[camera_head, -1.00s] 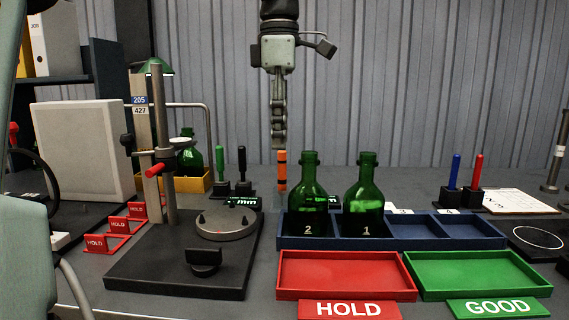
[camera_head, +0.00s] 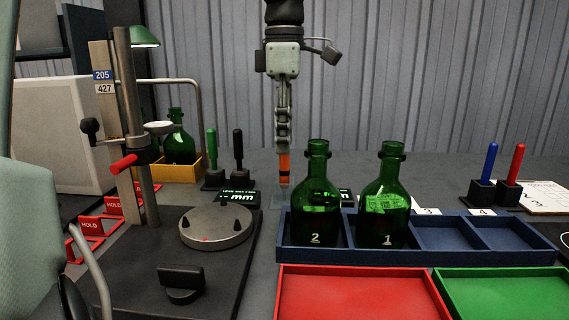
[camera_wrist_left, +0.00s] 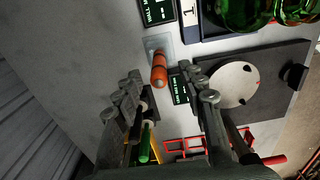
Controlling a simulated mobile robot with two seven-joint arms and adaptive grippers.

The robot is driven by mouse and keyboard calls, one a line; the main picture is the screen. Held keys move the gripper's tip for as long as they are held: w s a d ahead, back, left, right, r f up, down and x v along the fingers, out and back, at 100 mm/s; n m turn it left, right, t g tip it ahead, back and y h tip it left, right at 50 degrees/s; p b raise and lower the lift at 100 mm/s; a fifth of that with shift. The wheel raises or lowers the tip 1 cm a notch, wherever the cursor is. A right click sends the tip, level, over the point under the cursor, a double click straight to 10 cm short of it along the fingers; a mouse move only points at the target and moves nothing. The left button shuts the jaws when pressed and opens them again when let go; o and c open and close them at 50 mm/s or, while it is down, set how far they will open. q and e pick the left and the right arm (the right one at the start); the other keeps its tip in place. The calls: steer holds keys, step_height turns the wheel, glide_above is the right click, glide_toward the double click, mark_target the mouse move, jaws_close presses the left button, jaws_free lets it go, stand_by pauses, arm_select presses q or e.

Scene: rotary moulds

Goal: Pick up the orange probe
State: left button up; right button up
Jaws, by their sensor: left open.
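My right gripper is not in view.
Green bottles (camera_head: 317,205) stand in a blue rack (camera_head: 500,258) just in front of the probe. A black gauge stand (camera_head: 205,285) is at the left. Green and black probes (camera_head: 212,160) stand left of the orange one. A red tray (camera_head: 355,300) lies in front.

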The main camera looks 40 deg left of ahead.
arm_select(q)
step_height(320, 180, down, 2)
steer(key=shift+f, duration=0.1)
jaws_close()
steer(key=shift+w, duration=0.1)
stand_by(0.4)
